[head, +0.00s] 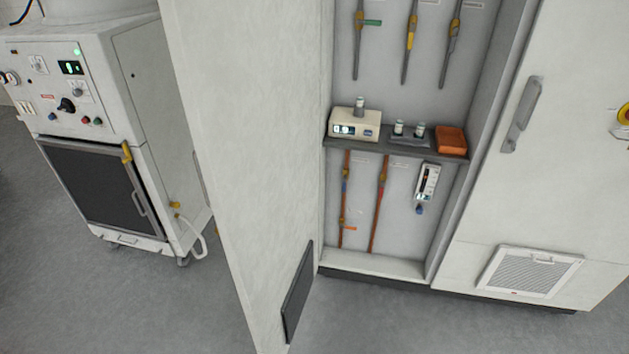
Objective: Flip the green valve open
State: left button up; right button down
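Inside an open cabinet, a green handle or tag (371,22) sticks out to the right from the leftmost upper grey pipe (358,45). It looks roughly horizontal, across the upright pipe, with a yellow-brown fitting beside it. Two more upper pipes stand to its right, one with a yellow part (411,35) and one with a grey part (454,30) lying along the pipe. Neither of my grippers is in view.
A cabinet shelf (335,146) holds a beige device (355,124), small vials and an orange box (450,140). Copper-coloured pipes (379,205) and a meter (428,182) are below. The open door (235,150) stands left of the cabinet, with a washer machine (100,130) beyond. The floor in front is clear.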

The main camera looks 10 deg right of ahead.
aim_at(367, 22)
jog(key=j+z, duration=0.45)
jog(key=i+j+z, duration=0.1)
jog(key=j+z, duration=0.4)
jog(key=j, duration=0.5)
jog(key=k+j+z, duration=0.15)
jog(key=j, duration=0.75)
jog(key=l, duration=0.45)
jog(key=i+l+u, duration=0.1)
jog(key=l, duration=0.3)
jog(key=i+l+u, duration=0.1)
jog(key=l, duration=0.3)
jog(key=i+l+u, duration=0.1)
jog(key=l, duration=0.35)
jog(key=i+l+u, duration=0.15)
jog(key=i, duration=0.5)
jog(key=i+l, duration=0.2)
jog(key=l, duration=0.2)
jog(key=i+l, duration=0.25)
jog(key=l, duration=0.15)
